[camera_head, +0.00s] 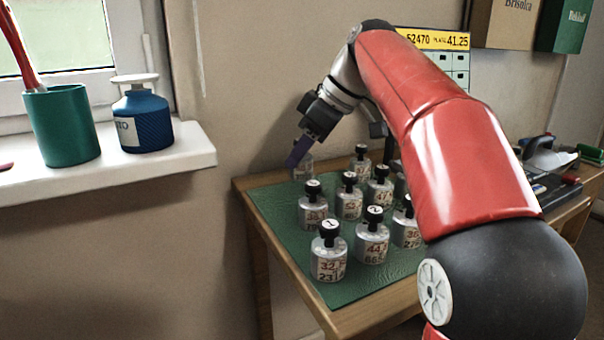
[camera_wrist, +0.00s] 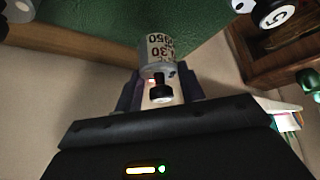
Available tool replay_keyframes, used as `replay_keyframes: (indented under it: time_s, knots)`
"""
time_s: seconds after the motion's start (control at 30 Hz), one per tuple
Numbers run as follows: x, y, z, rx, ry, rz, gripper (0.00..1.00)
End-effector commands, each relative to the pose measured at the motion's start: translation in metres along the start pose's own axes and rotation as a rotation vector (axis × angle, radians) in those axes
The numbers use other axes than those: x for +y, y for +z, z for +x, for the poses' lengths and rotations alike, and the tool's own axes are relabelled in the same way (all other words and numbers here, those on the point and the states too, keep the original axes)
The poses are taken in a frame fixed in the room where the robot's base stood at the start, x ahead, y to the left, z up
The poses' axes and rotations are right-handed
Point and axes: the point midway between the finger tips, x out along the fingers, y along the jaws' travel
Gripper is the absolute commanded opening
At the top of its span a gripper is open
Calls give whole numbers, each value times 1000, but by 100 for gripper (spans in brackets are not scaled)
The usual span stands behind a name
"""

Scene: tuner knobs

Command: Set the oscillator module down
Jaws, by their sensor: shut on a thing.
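My gripper (camera_head: 298,155) hangs at the far left corner of the green mat (camera_head: 277,222). In the wrist view its purple fingers (camera_wrist: 160,88) are shut around the black knob end of an oscillator module (camera_wrist: 157,52). Several like modules stand upright on the mat, including one marked 1 (camera_head: 328,258) and one marked 2 (camera_head: 372,243).
The mat lies on a wooden table (camera_head: 349,318). A windowsill (camera_head: 107,170) at left holds a teal cup (camera_head: 62,126) and a blue canister (camera_head: 142,122). My red arm covers the mat's right side.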

Motion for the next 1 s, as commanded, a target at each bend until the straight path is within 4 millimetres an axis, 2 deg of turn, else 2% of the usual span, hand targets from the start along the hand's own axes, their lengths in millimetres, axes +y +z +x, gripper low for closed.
replay_keyframes:
  time_s: [0.1, 0.2, 0.57, 0.6, 0.73, 0.77, 1.0]
  knots:
    - [-1, 12, 19, -1, -2, 0, 14]
    - [-1, 16, 26, 0, -1, 0, 14]
    - [-1, 18, 28, 0, -1, 0, 14]
    - [-1, 18, 28, -1, -1, 0, 40]
    - [0, 17, 28, -1, -1, 0, 57]
    - [-1, 17, 27, -1, -1, 0, 61]
    - [0, 17, 27, -1, -1, 0, 61]
